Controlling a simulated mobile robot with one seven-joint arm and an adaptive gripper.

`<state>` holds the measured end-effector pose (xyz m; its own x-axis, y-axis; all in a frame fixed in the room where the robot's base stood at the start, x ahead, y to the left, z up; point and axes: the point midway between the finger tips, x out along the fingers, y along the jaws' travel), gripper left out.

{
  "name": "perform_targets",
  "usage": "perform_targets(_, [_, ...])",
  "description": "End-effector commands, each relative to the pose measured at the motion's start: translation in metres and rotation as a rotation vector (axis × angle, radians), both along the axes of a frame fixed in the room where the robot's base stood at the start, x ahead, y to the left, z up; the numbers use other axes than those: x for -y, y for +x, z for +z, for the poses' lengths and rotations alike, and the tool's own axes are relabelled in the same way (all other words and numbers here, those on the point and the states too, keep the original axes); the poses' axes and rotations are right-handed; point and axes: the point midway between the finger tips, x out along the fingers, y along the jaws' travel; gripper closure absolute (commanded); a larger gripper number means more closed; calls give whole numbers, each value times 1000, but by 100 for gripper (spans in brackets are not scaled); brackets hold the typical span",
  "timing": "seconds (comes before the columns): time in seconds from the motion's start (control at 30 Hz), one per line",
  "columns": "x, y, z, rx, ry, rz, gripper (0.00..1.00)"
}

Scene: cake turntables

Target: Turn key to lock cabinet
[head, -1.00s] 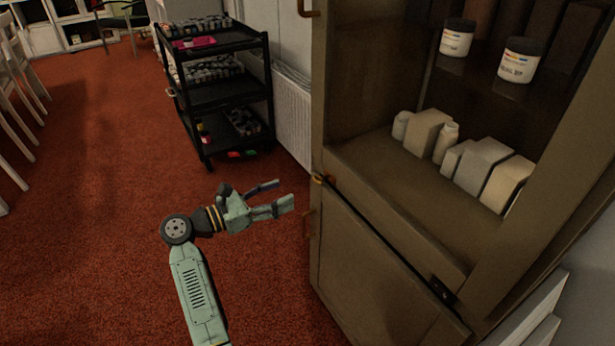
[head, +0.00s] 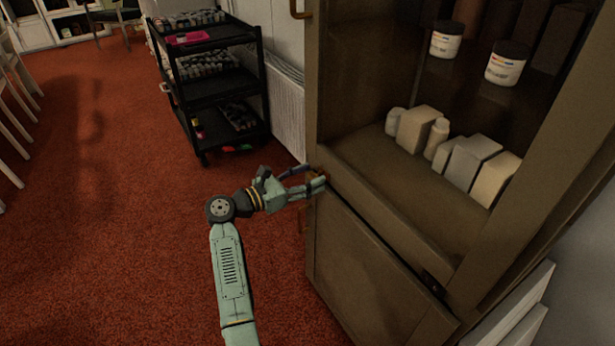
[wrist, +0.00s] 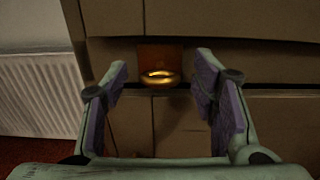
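The brown cabinet (head: 365,262) stands at the right in the head view, with open shelves above and a closed lower door. A gold, ring-shaped key (wrist: 160,76) sits on an orange-brown plate at the cabinet front in the wrist view. My gripper (head: 316,183) is at the cabinet's left front edge, by the key. In the wrist view my gripper (wrist: 160,88) is open, with one finger on each side of the key and gaps between. The fingers mostly hide the key in the head view.
White boxes and bottles (head: 440,140) stand on the cabinet shelf, with labelled jars (head: 505,64) above. A black cart (head: 215,88) stands behind on the red carpet (head: 120,230). A white radiator (wrist: 38,95) is left of the cabinet. The carpet at left is largely clear.

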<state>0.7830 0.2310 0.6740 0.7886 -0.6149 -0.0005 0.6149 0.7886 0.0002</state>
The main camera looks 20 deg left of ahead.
Motion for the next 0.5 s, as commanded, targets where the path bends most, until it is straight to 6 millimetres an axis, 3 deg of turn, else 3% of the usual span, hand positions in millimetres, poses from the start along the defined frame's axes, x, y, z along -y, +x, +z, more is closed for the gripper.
perform_targets(0.5, [0, 0, 0, 0, 0, 0, 81])
